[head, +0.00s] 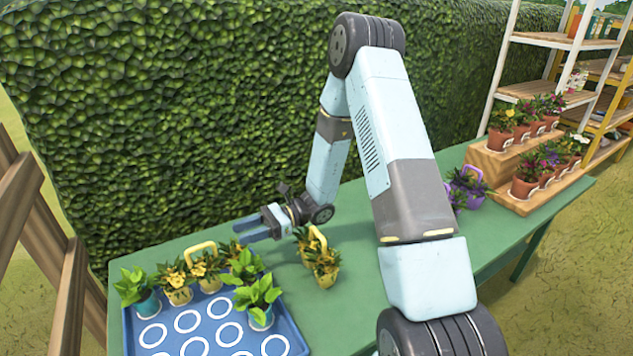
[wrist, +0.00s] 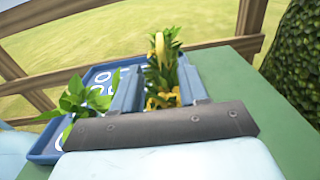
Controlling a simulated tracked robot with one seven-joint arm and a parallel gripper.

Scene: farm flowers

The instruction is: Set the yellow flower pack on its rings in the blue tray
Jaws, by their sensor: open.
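A yellow flower pack with a yellow handle (head: 202,248) stands at the back of the blue tray (head: 129,335), among green plants in teal pots. A second yellow pack (head: 325,276) stands on the table right of the tray, below my arm's end. My gripper (head: 246,230) is open above the table behind the tray, its fingers pointing left. In the wrist view, a yellow-handled pack (wrist: 160,72) shows between and beyond the open fingers (wrist: 157,82). I see no contact with it. The rings under the tray's pack are hidden.
Several empty white rings (head: 187,320) show at the tray's front. A green plant (head: 260,298) stands at its right side. A purple pack (head: 466,186) and a wooden stepped stand (head: 540,198) with potted flowers are farther right. A hedge (head: 190,120) rises behind the table.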

